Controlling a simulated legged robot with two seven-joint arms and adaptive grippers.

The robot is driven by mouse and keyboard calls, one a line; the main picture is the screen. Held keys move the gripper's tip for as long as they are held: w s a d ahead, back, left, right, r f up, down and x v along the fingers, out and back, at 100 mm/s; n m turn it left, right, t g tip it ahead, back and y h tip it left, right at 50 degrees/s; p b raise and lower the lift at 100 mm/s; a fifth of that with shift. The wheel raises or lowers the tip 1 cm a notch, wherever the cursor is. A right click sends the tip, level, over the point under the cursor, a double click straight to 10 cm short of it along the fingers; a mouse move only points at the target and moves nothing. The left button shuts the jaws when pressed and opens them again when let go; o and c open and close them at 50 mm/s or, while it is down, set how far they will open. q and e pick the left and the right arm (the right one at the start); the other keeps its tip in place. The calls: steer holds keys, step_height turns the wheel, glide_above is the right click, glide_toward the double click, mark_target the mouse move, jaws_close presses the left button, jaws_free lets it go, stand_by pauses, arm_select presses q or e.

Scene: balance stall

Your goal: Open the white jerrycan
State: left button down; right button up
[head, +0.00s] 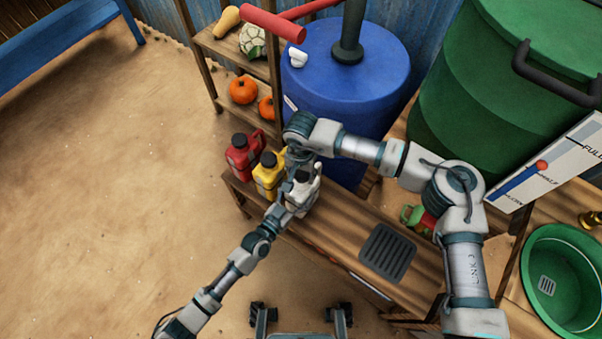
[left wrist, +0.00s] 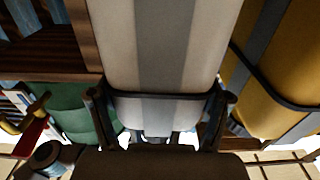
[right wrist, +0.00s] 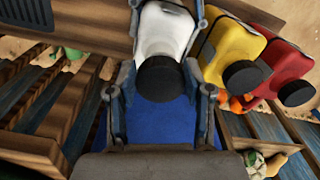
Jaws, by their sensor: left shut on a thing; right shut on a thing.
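The white jerrycan (head: 303,194) stands on the wooden bench, to the right of a yellow can (head: 268,172) and a red can (head: 241,152). Its pale, grey-striped body (left wrist: 155,45) fills the middle of the left wrist view. My left gripper (left wrist: 162,105) is shut on this body, with one finger on each side. The jerrycan's black cap (right wrist: 160,79) shows in the right wrist view. My right gripper (right wrist: 160,95) is shut on the cap from above.
A blue barrel (head: 345,80) with a red-handled pump stands behind the bench (head: 335,215). A dark grate (head: 388,252) lies on the bench to the right. A shelf with pumpkins (head: 243,90) is at the back left. A green tub (head: 560,280) is at the right.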

mark_target(301, 175)
step_height(301, 175, up, 3)
steer(key=shift+r, duration=0.15)
arm_select(q)
jaws_free()
steer(key=shift+s, duration=0.1)
